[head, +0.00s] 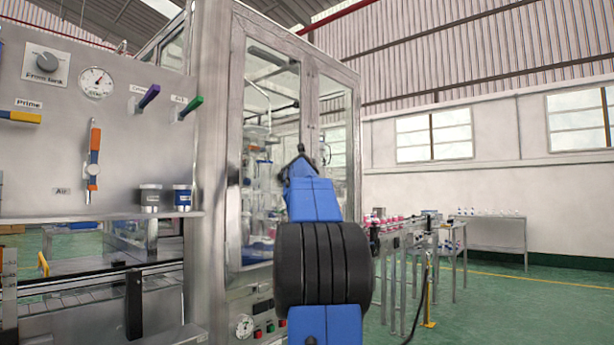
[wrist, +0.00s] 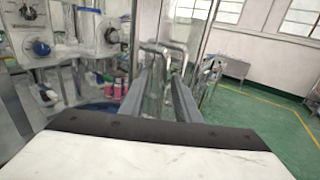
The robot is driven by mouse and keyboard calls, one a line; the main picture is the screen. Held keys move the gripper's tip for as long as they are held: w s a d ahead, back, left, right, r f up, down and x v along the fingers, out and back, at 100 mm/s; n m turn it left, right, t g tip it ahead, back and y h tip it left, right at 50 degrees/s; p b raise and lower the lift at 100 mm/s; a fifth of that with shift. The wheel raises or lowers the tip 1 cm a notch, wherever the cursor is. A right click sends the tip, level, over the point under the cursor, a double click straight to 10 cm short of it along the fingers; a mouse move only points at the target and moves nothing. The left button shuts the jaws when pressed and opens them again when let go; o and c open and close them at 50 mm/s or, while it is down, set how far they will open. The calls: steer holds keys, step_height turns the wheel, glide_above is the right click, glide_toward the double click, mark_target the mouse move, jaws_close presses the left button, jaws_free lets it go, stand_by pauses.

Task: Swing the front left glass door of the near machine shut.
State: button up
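The near machine (head: 214,150) is a steel cabinet with tall framed glass doors. The front left glass door (head: 262,105) faces me; I cannot tell whether it stands slightly ajar. The other glass door (head: 334,115) is to its right. My gripper (head: 300,152) is in front of the doors, near where their frames meet, and my wrist hides the lower part there. In the wrist view my gripper (wrist: 163,95) has its two grey fingers apart, with nothing held between them. Bent chrome bars (wrist: 163,48) show just beyond the fingertips; contact cannot be told.
A control panel (head: 60,130) with a gauge and coloured handles stands at the left, above a conveyor (head: 95,290). A metal table with pink-capped items (head: 385,222) stands at the right. Green floor (head: 500,310) is clear at the lower right.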

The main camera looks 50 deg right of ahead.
steer(key=v, duration=1.3)
steer(key=shift+s+a, duration=0.2)
steer(key=shift+a, duration=0.05)
steer(key=s+a+f+m+y, duration=0.2)
steer(key=a+f+m+y, duration=0.9)
steer(key=a+f, duration=1.8)
steer(key=s+a+f+m+g+y, duration=0.2)
steer(key=s+a+f+m, duration=0.4)
steer(key=s+a+f, duration=0.3)
steer(key=s+a+f+m+g+y, duration=0.2)
steer(key=s+a+f+m, duration=0.4)
steer(key=s+a+f, duration=0.4)
steer(key=a+f, duration=0.5)
steer(key=f, duration=0.3)
steer(key=shift+s+f+m+y, duration=0.25)
steer(key=shift+s+m+y, duration=0.05)
steer(key=shift+m+y, duration=0.1)
